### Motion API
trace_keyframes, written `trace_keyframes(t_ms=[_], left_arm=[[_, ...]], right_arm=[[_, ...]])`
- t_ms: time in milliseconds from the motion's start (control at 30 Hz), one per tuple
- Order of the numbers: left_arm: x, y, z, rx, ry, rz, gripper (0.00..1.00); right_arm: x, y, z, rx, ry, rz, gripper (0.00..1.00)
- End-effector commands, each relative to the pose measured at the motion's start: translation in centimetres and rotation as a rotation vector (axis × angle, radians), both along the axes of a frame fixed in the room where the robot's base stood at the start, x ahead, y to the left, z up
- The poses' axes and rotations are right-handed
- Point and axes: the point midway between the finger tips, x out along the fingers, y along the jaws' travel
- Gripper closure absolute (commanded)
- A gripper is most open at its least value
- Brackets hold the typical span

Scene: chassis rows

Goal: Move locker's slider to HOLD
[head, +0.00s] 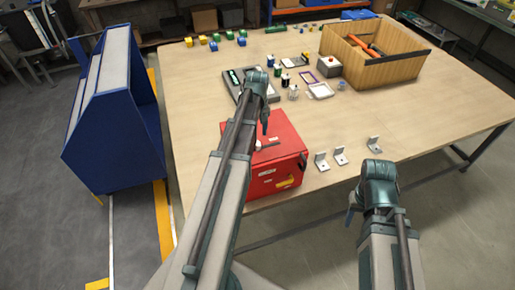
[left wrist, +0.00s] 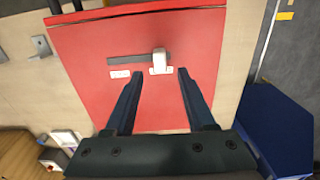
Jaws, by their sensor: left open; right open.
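The red locker (head: 284,133) stands at the table's near edge, partly hidden behind my left arm. In the left wrist view its red face (left wrist: 80,50) carries a dark slot (left wrist: 125,60) with a pale slider knob (left wrist: 158,62) at the slot's right end. A small white label (left wrist: 120,74) sits below the slot's left part; its text is unreadable. My left gripper (head: 265,124) is over the locker. Its open fingers (left wrist: 157,73) point at the face, with the knob between and just beyond their tips; contact cannot be told. My right gripper (head: 351,214) hangs before the table edge, mostly hidden.
Several metal brackets (head: 340,156) stand right of the locker. A wooden crate (head: 372,70) is at the back right. A blue rack (head: 110,140) stands left of the table. The table's right front is clear.

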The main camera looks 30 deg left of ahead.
Motion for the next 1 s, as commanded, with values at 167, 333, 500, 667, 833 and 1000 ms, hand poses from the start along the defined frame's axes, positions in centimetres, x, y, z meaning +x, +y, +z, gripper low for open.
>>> trace_keyframes(t_ms=[167,333,500,667,833,1000], left_arm=[[0.0,0.0,-3.2,0.000,0.000,0.000,0.45],[0.0,0.0,-5.2,0.000,0.000,0.000,0.45],[0.0,0.0,-6.0,0.000,0.000,0.000,0.45],[0.0,0.0,-5.9,0.000,0.000,0.000,0.45],[0.0,0.0,-5.9,0.000,0.000,0.000,0.54],[0.0,0.0,-5.9,0.000,0.000,0.000,0.85]], right_arm=[[0.0,0.0,-3.2,-0.001,0.000,0.005,0.50],[0.0,0.0,-5.2,-0.002,0.000,0.010,0.50],[0.0,0.0,-6.0,-0.003,0.000,0.013,0.50],[0.0,0.0,-5.9,-0.003,0.000,0.013,0.50],[0.0,0.0,-5.9,-0.003,0.000,0.013,0.50],[0.0,0.0,-5.9,-0.003,0.000,0.013,0.50]])
